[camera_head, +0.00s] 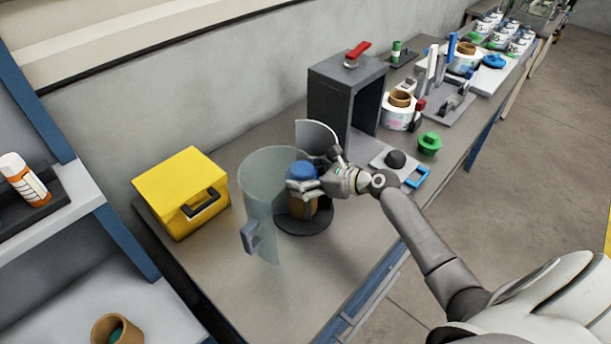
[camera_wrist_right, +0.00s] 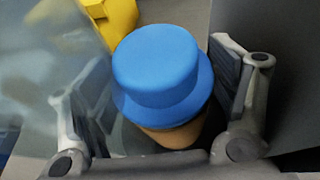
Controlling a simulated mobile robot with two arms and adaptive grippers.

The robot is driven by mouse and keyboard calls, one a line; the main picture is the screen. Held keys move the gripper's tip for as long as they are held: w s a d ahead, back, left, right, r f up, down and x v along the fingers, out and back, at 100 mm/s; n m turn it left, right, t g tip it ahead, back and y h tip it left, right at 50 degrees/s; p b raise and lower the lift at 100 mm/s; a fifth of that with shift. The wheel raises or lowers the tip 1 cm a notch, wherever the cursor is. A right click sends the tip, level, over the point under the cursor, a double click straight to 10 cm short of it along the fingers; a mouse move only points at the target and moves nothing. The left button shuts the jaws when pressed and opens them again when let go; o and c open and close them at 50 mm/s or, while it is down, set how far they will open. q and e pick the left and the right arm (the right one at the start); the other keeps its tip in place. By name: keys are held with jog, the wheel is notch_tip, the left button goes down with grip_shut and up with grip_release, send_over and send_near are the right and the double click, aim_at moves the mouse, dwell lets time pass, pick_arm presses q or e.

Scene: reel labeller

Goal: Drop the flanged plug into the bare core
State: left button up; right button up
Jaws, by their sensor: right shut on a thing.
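The blue flanged plug (camera_head: 302,169) is held by my right gripper (camera_head: 305,188), above a bare brown core (camera_head: 297,208) that stands upright on a dark round base (camera_head: 312,226). In the right wrist view the plug (camera_wrist_right: 158,65) sits between the two fingers of my right gripper (camera_wrist_right: 165,100), its wide flange below its round top. Part of the brown core (camera_wrist_right: 172,136) shows just under the flange. The plug hides the core's opening, so I cannot tell whether it touches or enters it. My left gripper is not in view.
A curved clear guard (camera_head: 262,190) stands close left of the core. A yellow box (camera_head: 180,190) is further left, and a dark open housing (camera_head: 340,92) behind. A green knobbed piece (camera_head: 429,142) lies to the right. The bench front is clear.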

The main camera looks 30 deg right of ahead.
jog(key=shift+s+f, duration=0.1)
jog(key=shift+f, duration=0.15)
jog(key=shift+f, duration=0.25)
jog(key=o, duration=0.9)
jog(key=shift+a+f, duration=0.1)
jog(key=shift+f, duration=0.05)
